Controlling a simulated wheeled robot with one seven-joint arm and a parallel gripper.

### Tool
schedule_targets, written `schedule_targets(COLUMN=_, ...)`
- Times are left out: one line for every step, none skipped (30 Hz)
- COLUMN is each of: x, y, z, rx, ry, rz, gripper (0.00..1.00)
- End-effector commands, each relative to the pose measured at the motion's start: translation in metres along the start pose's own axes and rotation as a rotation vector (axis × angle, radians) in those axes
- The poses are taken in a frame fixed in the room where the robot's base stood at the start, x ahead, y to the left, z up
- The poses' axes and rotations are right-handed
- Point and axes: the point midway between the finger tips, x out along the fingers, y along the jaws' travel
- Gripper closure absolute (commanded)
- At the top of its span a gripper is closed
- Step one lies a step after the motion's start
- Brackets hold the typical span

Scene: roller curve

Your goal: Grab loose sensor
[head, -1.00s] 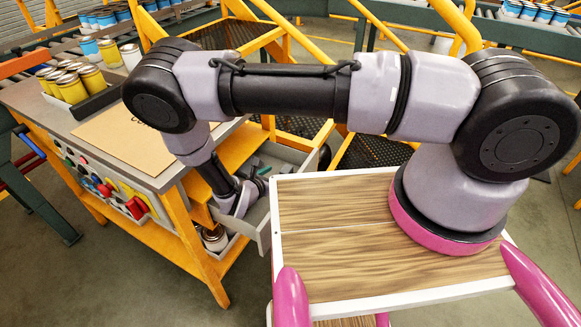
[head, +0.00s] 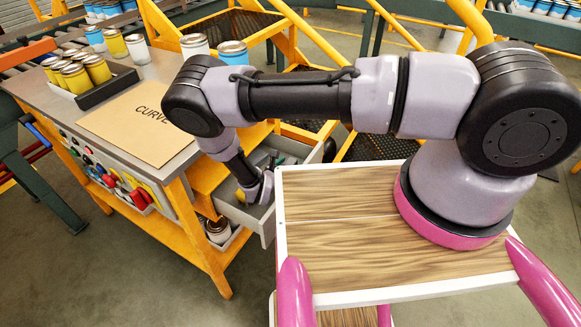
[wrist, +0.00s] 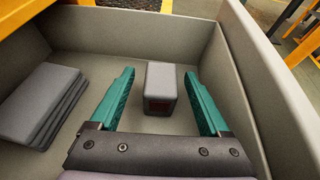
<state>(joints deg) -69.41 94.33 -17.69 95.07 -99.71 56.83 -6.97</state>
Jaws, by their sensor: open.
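The sensor looks like a small grey box with a dark red face (wrist: 160,88); in the wrist view it sits on the floor of an open grey drawer (wrist: 240,60). My gripper (wrist: 158,85) is open, its two green fingers pointing into the drawer. The sensor lies between the fingers, near their tips, with a gap on both sides, the wider one on the left. In the head view the drawer (head: 262,222) is pulled out of the orange workbench, and my wrist reaches down into it. The sensor cannot be made out there.
A stack of flat grey pads (wrist: 42,105) lies on the left of the drawer floor. The drawer walls stand close around my gripper. The workbench top (head: 45,98) carries several cans and a brown sheet marked CURVE (head: 140,120). A can (head: 218,230) stands below the drawer.

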Motion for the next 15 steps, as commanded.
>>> schedule_targets(x=-0.0001, y=-0.0001, z=0.0, rx=0.0, ry=0.0, rz=0.0, gripper=0.2)
schedule_targets(x=-0.0001, y=-0.0001, z=0.0, rx=0.0, ry=0.0, rz=0.0, gripper=0.31)
schedule_targets(x=-0.0002, y=-0.0001, z=0.0, rx=0.0, ry=0.0, rz=0.0, gripper=0.47)
schedule_targets(x=-0.0002, y=-0.0001, z=0.0, rx=0.0, ry=0.0, rz=0.0, gripper=0.58)
schedule_targets(x=-0.0002, y=-0.0001, z=0.0, rx=0.0, ry=0.0, rz=0.0, gripper=0.7)
schedule_targets(x=-0.0003, y=-0.0001, z=0.0, rx=0.0, ry=0.0, rz=0.0, gripper=0.85)
schedule_targets(x=-0.0003, y=-0.0001, z=0.0, rx=0.0, ry=0.0, rz=0.0, gripper=0.96)
schedule_targets(x=-0.0003, y=-0.0001, z=0.0, rx=0.0, ry=0.0, rz=0.0, gripper=1.0)
schedule_targets(x=-0.0003, y=-0.0001, z=0.0001, rx=0.0, ry=0.0, rz=0.0, gripper=1.0)
schedule_targets(x=-0.0003, y=-0.0001, z=0.0001, rx=0.0, ry=0.0, rz=0.0, gripper=1.0)
schedule_targets(x=-0.0003, y=-0.0001, z=0.0001, rx=0.0, ry=0.0, rz=0.0, gripper=1.0)
schedule_targets(x=-0.0003, y=-0.0001, z=0.0001, rx=0.0, ry=0.0, rz=0.0, gripper=1.0)
schedule_targets(x=-0.0003, y=-0.0001, z=0.0001, rx=0.0, ry=0.0, rz=0.0, gripper=1.0)
schedule_targets(x=-0.0004, y=0.0, z=0.0003, rx=0.0, ry=0.0, rz=0.0, gripper=1.0)
schedule_targets(x=-0.0007, y=0.0001, z=0.0011, rx=0.0, ry=0.0, rz=0.0, gripper=1.0)
